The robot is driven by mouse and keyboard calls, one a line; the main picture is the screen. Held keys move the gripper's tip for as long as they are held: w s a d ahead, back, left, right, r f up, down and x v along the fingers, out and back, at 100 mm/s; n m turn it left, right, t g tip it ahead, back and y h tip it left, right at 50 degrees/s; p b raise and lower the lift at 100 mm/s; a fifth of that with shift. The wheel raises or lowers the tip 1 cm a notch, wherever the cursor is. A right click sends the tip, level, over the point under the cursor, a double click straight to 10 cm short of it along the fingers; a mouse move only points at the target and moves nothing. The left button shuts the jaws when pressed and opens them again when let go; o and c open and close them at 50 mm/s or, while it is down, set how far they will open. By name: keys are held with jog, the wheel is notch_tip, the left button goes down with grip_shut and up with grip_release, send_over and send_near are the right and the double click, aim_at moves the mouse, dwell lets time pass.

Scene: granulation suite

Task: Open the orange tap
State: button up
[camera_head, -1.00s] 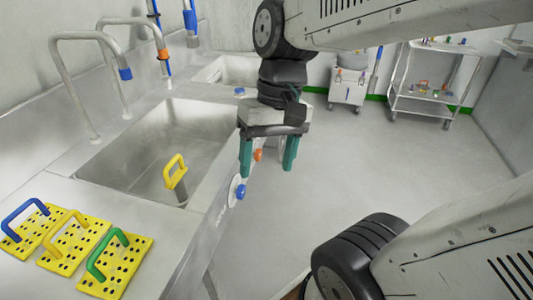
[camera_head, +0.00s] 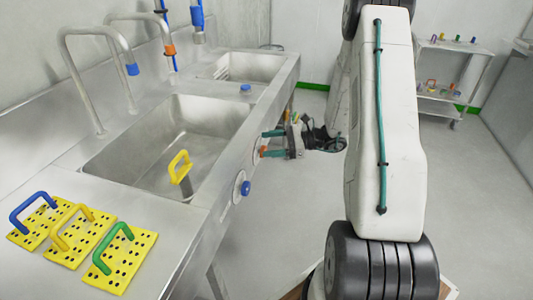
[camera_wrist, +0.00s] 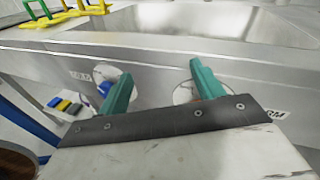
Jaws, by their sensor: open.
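The sink's front panel carries a small orange tap knob (camera_head: 263,151), mostly hidden by my gripper in the head view. My gripper (camera_head: 268,143) is open and empty, its teal fingers pointing at the panel beside the orange knob. In the wrist view my gripper (camera_wrist: 160,68) faces the panel, fingers spread. Contact cannot be told.
The near basin (camera_head: 210,122) holds a yellow-handled item (camera_head: 179,167). Three yellow perforated plates (camera_head: 125,262) with handles lie on the counter. A spout with an orange end (camera_head: 170,50) stands behind.

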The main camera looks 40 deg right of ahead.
jog(key=d+f+m+t+h, duration=0.3)
jog(key=d+f+m+t, duration=0.3)
jog(key=f, duration=0.3)
jog(key=w+a+g, duration=0.1)
jog(key=w+a, duration=0.2)
jog(key=w, duration=0.3)
jog(key=shift+a, duration=0.25)
jog(key=c, duration=1)
